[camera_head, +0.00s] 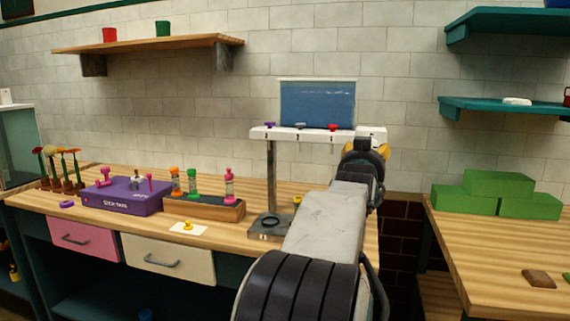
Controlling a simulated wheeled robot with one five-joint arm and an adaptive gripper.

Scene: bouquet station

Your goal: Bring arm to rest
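My arm reaches forward from the bottom of the picture, over the front edge of the wooden workbench (300,200). My gripper (364,150) is at its far end, right of the white shelf of a stand (262,134) and in front of the tiled wall. I see it from behind, so its fingertips are hidden. Small yellow-orange parts show on both sides of it; I cannot tell what they belong to. Whether it is open, shut or holding something does not show.
A purple box (124,196) and a wooden rack with small colored timers (228,209) stand on the bench at left. Green blocks (497,196) sit on the right table. A wooden shelf (150,44) and teal shelves (500,105) jut from the wall. A dark gap separates the tables.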

